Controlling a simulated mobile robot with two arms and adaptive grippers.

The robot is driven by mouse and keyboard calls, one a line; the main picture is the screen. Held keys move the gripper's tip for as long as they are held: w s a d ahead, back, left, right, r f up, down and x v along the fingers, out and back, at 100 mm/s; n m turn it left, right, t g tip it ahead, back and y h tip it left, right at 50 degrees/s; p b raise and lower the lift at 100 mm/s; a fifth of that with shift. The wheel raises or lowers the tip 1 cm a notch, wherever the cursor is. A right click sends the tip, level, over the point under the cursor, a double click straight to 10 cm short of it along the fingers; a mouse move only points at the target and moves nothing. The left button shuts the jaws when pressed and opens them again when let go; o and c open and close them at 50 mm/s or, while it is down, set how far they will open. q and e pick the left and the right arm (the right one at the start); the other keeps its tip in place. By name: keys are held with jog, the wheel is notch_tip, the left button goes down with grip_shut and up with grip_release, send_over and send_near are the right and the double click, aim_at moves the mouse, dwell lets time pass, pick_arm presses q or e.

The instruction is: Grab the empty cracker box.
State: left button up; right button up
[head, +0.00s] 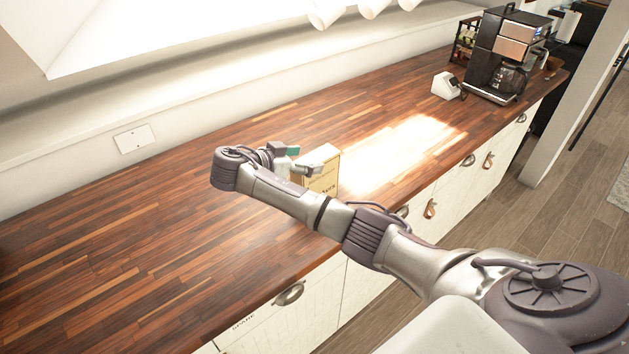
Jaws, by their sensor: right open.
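The cracker box (325,181) is a small cream-yellow carton with dark lettering. It stands upright on the wooden counter (130,235), near the front edge. My right arm reaches in from the lower right, and its gripper (305,160) is at the top left of the box. The gripper is open, with its fingers beside or over the box's upper part; I cannot tell whether they touch it. The arm and gripper hide the left part of the box. My left gripper is not in view.
A black coffee maker (500,55) stands at the far right end of the counter, with a small white device (446,86) beside it. White drawers with handles (289,293) run below the front edge. The counter's left part is clear.

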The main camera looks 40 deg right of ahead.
aim_at(314, 158)
jog(key=p+x, duration=0.1)
jog(key=x, duration=0.2)
jog(key=shift+s+d+f, duration=0.1)
jog(key=shift+s+d, duration=0.05)
jog(key=shift+d, duration=0.25)
jog(key=shift+a, duration=0.15)
jog(key=shift+c, duration=0.3)
jog(key=c, duration=1.1)
